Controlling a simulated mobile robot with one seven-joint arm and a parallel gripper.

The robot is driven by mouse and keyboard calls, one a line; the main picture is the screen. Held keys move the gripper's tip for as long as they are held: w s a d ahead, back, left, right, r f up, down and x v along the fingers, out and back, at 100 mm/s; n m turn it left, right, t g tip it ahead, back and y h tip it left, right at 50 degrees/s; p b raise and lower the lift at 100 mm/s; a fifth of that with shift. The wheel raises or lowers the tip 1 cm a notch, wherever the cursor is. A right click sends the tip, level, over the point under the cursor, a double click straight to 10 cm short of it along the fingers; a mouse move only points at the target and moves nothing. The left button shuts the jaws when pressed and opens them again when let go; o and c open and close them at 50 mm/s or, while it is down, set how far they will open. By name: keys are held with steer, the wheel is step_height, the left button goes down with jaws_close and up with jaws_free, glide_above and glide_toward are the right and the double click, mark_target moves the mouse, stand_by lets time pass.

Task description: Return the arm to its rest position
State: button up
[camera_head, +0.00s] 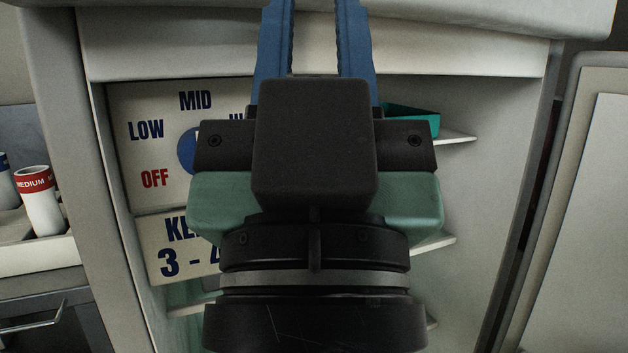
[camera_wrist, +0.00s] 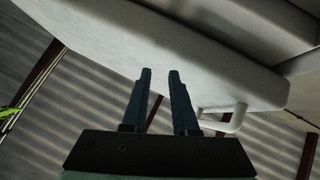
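My gripper (camera_head: 315,40) fills the middle of the head view, pointing up in the picture, with its two blue fingers apart and nothing between them. The fingertips run out of the top of that view. In the wrist view my gripper (camera_wrist: 159,76) also shows an empty gap between the fingers. Beyond the tips is a large pale rounded body (camera_wrist: 215,60); I cannot tell whether they touch it. In the head view my gripper stands in front of a white open cabinet (camera_head: 480,200) and hides part of its inside.
A dial panel (camera_head: 140,110) marked OFF, LOW, MID and a sign (camera_head: 165,265) are partly hidden behind my gripper. A teal tray (camera_head: 415,118) sits on a cabinet shelf. A MEDIUM container (camera_head: 40,205) stands at left. A white door or panel (camera_head: 590,220) is at right.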

step_height(320, 180, up, 42)
steer(key=p, duration=3.9)
steer(key=shift+p, duration=0.3)
steer(key=shift+f, duration=0.1)
